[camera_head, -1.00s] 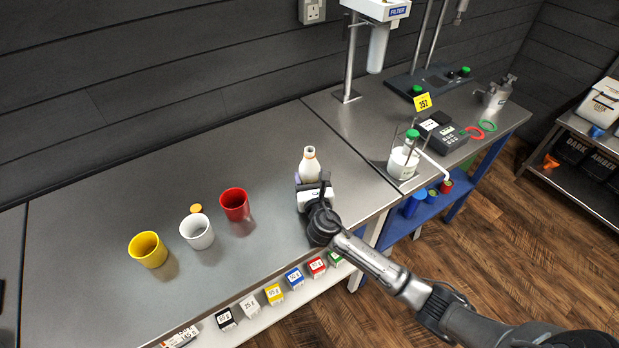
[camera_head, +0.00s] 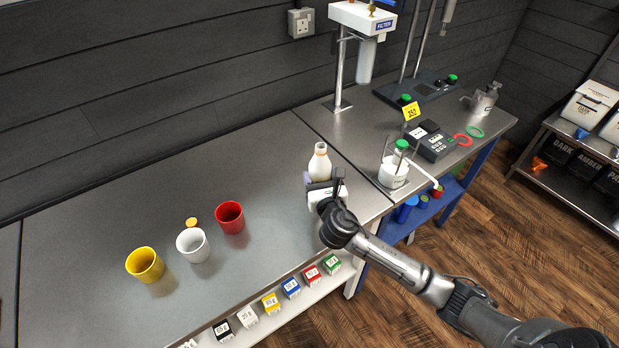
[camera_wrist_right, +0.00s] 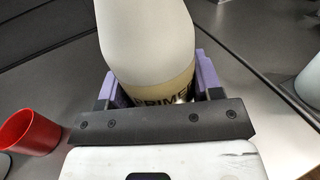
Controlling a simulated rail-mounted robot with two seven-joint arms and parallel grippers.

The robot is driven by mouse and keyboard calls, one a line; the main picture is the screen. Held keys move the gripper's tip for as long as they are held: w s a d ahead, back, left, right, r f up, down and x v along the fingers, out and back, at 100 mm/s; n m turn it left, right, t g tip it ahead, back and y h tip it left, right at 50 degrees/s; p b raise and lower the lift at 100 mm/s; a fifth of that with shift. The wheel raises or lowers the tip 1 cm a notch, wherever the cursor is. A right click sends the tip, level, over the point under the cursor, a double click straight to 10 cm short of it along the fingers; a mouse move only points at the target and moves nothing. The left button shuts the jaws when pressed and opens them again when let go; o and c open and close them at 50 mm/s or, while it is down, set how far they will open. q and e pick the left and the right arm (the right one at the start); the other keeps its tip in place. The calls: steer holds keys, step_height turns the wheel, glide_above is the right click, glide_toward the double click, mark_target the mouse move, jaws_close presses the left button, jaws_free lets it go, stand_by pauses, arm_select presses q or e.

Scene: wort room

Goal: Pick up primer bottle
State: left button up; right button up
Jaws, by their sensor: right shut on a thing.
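The primer bottle (camera_head: 320,164) is a cream-white bottle with an open neck, at the right of the left metal table in the head view. In the right wrist view the bottle (camera_wrist_right: 150,45) fills the top middle, with part of a "PRIME" label showing low on it. My right gripper (camera_head: 321,183) is shut on the bottle from the front, with its purple-lined fingers (camera_wrist_right: 155,85) on either side of the body. The bottle looks nearly upright. Its base is hidden by my gripper, so I cannot tell whether it touches the table. My left gripper is not in view.
A white-filled vessel (camera_head: 393,172) stands to the right. Labelled boxes (camera_head: 291,288) line the front shelf.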

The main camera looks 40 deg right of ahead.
steer(key=s+d+r, duration=0.3)
steer(key=s+r, duration=0.1)
steer(key=s, duration=0.1)
steer(key=shift+s+d+p, duration=0.3)
steer(key=shift+s+p, duration=0.05)
steer(key=shift+p, duration=0.1)
